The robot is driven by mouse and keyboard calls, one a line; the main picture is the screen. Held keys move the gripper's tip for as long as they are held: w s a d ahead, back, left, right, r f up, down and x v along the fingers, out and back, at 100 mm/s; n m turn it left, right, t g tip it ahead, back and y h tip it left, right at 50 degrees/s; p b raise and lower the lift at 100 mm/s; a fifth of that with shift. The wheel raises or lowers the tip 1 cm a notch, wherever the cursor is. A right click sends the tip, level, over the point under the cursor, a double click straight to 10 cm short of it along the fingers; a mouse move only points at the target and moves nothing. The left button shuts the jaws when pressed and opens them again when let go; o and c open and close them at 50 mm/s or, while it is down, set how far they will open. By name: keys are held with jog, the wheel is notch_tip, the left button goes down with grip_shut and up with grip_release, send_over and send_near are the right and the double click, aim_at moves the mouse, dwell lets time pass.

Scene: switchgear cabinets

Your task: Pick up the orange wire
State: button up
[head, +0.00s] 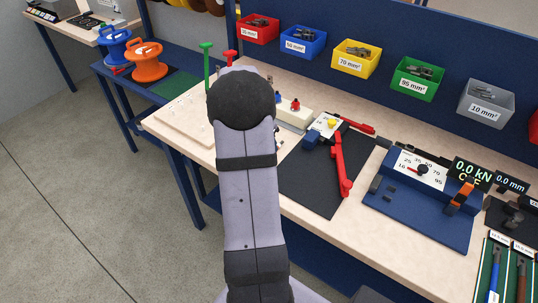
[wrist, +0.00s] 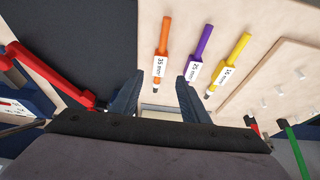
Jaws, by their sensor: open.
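The orange wire (wrist: 164,36) lies on the pale bench top in the wrist view, with a white "35 mm²" label near its lower end. A purple wire (wrist: 204,42) and a yellow wire (wrist: 238,48) lie to its right, each with a similar label. My gripper (wrist: 160,77) is open and empty. In the picture the orange wire's labelled end lies between the two fingertips; the height gap cannot be told. In the head view my arm hides the gripper and the wires.
A black mat (head: 308,183) with a red-handled tool (head: 340,160) lies to the right of my arm. A blue press unit (head: 420,200) stands farther right. Coloured bins (head: 357,60) line the back panel. A pale board with pegs (wrist: 280,80) and a green upright tool (wrist: 296,150) are near the wires.

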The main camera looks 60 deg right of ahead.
jog(key=p+x, duration=0.2)
jog(key=x, duration=0.1)
jog(key=shift+s+a+f, duration=0.1)
jog(key=shift+a+f, duration=0.15)
jog(key=shift+f, duration=0.1)
jog(key=shift+x, duration=0.85)
jog(key=shift+c, duration=0.5)
grip_shut()
